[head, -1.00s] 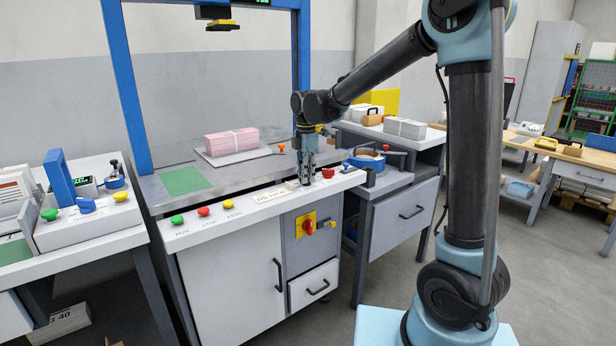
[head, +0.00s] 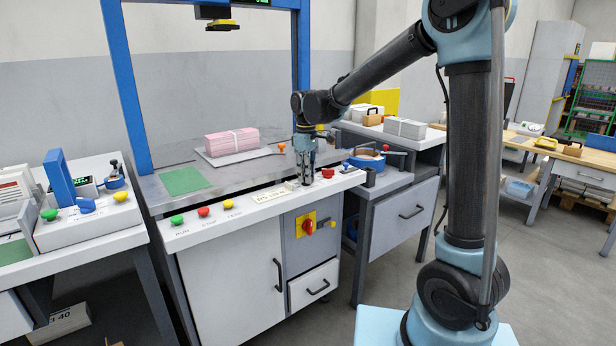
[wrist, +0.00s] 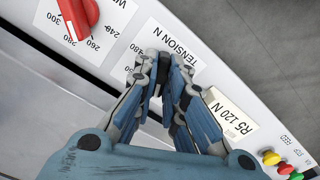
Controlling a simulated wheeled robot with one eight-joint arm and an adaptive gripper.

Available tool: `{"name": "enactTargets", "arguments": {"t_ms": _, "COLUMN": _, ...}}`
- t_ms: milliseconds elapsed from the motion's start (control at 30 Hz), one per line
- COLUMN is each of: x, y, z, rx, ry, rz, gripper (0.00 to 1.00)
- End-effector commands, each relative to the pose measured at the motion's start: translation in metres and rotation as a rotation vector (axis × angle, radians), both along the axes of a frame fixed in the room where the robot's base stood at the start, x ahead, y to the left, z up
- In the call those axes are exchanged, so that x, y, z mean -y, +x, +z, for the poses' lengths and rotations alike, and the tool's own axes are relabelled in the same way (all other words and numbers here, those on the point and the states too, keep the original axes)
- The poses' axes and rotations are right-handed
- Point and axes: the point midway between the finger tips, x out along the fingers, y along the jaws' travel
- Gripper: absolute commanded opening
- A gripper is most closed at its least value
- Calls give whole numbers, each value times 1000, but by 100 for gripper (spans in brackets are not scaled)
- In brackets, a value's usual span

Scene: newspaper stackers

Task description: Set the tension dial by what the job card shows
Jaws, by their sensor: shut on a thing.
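My gripper (head: 306,180) points down at the front ledge of the strapping machine (head: 190,235). In the wrist view its fingers (wrist: 160,85) are shut on the tension dial, over the "TENSION N" plate (wrist: 178,42).
A red knob (wrist: 78,18) with marks from 240 to 300 sits close beside the tension plate. Green, red and yellow buttons (head: 203,211) line the ledge on the left. A pink bundle (head: 231,141) lies on the machine top. A blue-ringed tape roll (head: 366,161) stands to the right.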

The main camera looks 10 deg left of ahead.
Motion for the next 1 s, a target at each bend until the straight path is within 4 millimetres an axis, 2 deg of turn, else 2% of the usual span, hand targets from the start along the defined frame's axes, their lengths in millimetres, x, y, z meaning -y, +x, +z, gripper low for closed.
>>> {"name": "enactTargets", "arguments": {"t_ms": 300, "x": -1, "y": 1, "z": 1, "rx": 2, "ry": 1, "rz": -259, "gripper": 0}}
{"name": "enactTargets", "arguments": {"t_ms": 500, "x": -1, "y": 2, "z": 1, "rx": 3, "ry": 2, "rz": -368, "gripper": 0}}
{"name": "enactTargets", "arguments": {"t_ms": 1000, "x": -1, "y": 2, "z": 1, "rx": 3, "ry": 3, "rz": -454, "gripper": 0}}
